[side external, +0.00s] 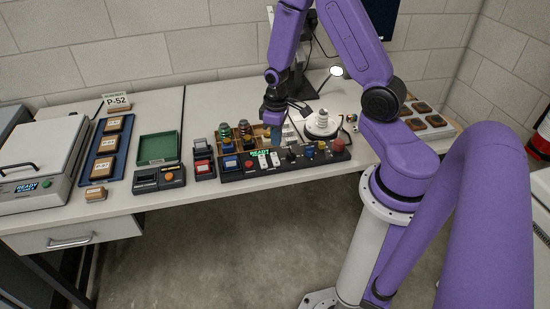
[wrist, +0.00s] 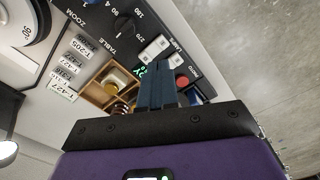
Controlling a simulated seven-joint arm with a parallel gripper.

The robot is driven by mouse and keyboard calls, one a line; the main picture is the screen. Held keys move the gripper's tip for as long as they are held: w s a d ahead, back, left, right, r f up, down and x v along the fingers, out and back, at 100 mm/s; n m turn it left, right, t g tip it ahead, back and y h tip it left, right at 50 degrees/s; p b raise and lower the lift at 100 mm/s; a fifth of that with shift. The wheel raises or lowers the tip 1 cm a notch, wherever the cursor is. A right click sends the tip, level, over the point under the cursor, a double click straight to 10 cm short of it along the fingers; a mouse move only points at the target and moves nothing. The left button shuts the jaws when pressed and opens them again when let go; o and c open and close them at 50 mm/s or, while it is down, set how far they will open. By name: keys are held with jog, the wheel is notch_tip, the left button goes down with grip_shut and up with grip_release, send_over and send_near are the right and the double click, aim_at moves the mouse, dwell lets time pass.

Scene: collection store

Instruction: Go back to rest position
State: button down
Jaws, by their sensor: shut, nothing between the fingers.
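My gripper (side external: 277,134) hangs pointing down over the table, just behind the long black control panel (side external: 285,169) and close to the wooden compartment box (side external: 262,131). In the wrist view its two dark blue-grey fingers (wrist: 158,84) are together with nothing between them. Beyond them lie the control panel (wrist: 145,22), with a dial and white switches, and the wooden box (wrist: 93,92) holding small jars. The fingers hide part of the panel. I cannot tell the exact height of the fingertips above the table.
A white round turntable (side external: 321,126) stands right of my gripper, with a lamp (side external: 336,72) behind. Left are small stampers (side external: 203,168), a green tray (side external: 158,148), a blue tray (side external: 121,150) of wooden blocks and a white lidded machine (side external: 38,160). Open floor lies in front.

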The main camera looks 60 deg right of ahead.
jog(key=s+a+r+n, duration=0.2)
jog(key=s+a+r, duration=0.1)
jog(key=a+r, duration=0.25)
jog(key=s+a+r+n, duration=0.2)
jog(key=s+a+r, duration=0.15)
jog(key=a, duration=0.35)
jog(key=s+a+r+n, duration=0.2)
jog(key=s+r, duration=0.2)
jog(key=s, duration=0.2)
jog(key=s+a+r+n, duration=0.1)
jog(key=s+r+n, duration=0.2)
jog(key=s, duration=0.4)
jog(key=shift+s+a+r+n, duration=0.2)
jog(key=shift+a+r+n, duration=0.15)
jog(key=shift+r, duration=0.5)
